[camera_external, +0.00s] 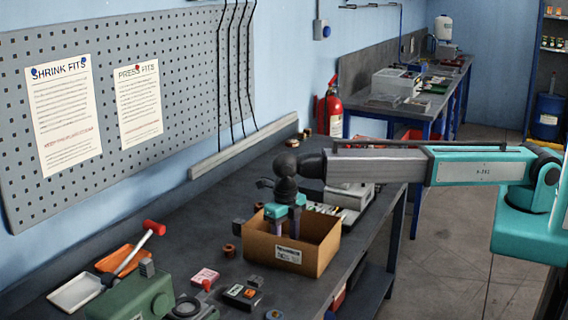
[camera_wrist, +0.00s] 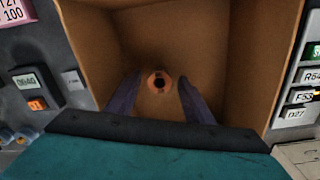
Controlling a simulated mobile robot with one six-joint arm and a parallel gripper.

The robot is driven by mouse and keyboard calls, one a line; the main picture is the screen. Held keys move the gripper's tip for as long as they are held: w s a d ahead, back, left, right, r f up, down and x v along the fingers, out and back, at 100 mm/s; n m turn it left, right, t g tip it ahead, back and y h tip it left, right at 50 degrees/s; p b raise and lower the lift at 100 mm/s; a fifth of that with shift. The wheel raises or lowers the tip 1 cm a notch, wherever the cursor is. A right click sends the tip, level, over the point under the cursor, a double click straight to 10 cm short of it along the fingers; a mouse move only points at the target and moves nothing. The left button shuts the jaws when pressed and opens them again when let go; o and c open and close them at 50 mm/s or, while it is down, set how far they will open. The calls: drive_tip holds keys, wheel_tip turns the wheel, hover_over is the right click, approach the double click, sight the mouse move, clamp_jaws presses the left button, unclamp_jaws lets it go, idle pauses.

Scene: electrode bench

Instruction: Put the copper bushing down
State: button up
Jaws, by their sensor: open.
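The copper bushing (camera_wrist: 160,82) shows in the wrist view as a small orange-brown ring with a dark hole. It appears inside the cardboard box (camera_wrist: 232,60), between my gripper's fingers. My gripper (camera_wrist: 155,92) is open, with a visible gap on each side of the bushing. In the external view my gripper (camera_external: 287,228) reaches down into the cardboard box (camera_external: 296,256), which has a white label on its front. The box wall hides the fingertips and the bushing there. I cannot tell whether the bushing rests on the box floor.
Another small copper-coloured ring (camera_external: 230,251) stands left of the box. A red-headed hammer (camera_external: 138,250), a white tray (camera_external: 75,292) and a green machine (camera_external: 132,300) are at the near left. Small instruments (camera_external: 242,296) sit in front.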

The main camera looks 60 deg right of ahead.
drive_tip(key=shift+r, duration=0.2)
wheel_tip(320, 180, up, 12)
drive_tip(key=b, duration=0.3)
idle(0.5)
drive_tip(key=shift+s, duration=0.1)
idle(0.6)
